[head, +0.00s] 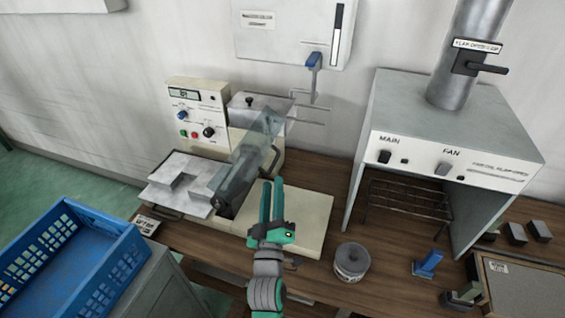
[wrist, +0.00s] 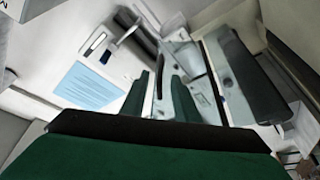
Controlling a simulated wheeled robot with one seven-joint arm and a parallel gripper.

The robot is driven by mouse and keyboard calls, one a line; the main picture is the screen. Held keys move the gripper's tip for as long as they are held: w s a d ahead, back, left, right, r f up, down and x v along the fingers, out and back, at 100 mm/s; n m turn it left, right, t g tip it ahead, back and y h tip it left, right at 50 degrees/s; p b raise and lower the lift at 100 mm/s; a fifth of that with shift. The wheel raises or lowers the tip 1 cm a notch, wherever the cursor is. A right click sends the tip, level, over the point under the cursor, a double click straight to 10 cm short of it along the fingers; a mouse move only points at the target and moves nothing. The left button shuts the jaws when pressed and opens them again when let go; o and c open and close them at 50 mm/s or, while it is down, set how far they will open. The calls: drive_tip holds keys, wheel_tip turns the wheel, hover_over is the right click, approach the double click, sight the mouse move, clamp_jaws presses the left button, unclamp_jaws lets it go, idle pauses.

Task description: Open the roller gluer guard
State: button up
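The roller gluer (head: 305,215) is a cream machine on the bench, with a control panel (head: 197,112) at its back left. Its guard (head: 262,132) is a clear, greyish sloping cover over the dark roller (head: 236,180). I cannot tell whether the guard is fully down. My gripper (head: 272,184) is over the gluer's cream bed, just right of the guard. Contact with the guard cannot be made out.
A grey hood (head: 455,125) with switches stands at the right. A round lidded tin (head: 351,262) and a blue-handled tool (head: 428,264) are on the bench. A blue crate (head: 70,255) is at the left. A white wall box (head: 290,32) hangs behind the gluer.

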sight(274, 161)
drive_tip(key=x, duration=0.8)
drive_tip(key=shift+w+r, duration=0.1)
drive_tip(key=shift+w, duration=0.25)
clamp_jaws()
